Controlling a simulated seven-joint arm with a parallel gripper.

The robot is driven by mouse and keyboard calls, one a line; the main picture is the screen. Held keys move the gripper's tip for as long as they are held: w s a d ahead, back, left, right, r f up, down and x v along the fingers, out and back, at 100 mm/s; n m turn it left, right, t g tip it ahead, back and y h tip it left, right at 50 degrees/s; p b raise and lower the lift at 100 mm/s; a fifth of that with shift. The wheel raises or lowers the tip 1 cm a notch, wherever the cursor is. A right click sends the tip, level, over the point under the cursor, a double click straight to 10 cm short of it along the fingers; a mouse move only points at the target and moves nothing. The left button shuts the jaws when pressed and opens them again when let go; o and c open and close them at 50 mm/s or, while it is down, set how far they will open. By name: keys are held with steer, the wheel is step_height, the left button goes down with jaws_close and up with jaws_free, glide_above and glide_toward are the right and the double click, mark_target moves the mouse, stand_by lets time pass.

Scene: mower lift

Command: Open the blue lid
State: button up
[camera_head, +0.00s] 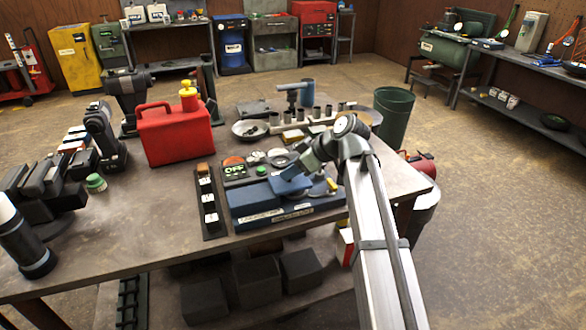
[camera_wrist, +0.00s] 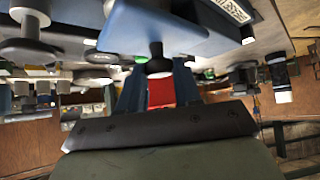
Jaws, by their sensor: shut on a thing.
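A blue box (camera_head: 255,202) with white labels along its front edge sits at the table's front right. In the wrist view, which is upside down, its blue lid (camera_wrist: 140,28) shows with a dark round knob (camera_wrist: 158,66) on a short stem. My gripper (camera_head: 292,184) is low over the right part of the box. In the wrist view my gripper (camera_wrist: 160,88) has its two blue fingers on either side of the knob, shut on it. The arm and fingers hide part of the lid. I cannot tell whether the lid is raised.
A black strip with white labels (camera_head: 210,205) and a panel with a green "OFF" display (camera_head: 238,171) lie close left of and behind the box. A red jerrycan (camera_head: 175,133) stands farther left. A yellow-tipped item (camera_head: 331,186) lies right of the gripper.

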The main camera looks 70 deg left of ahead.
jaws_close()
steer(key=s, duration=0.8)
steer(key=shift+s, duration=0.2)
steer(key=o, duration=0.7)
jaws_free()
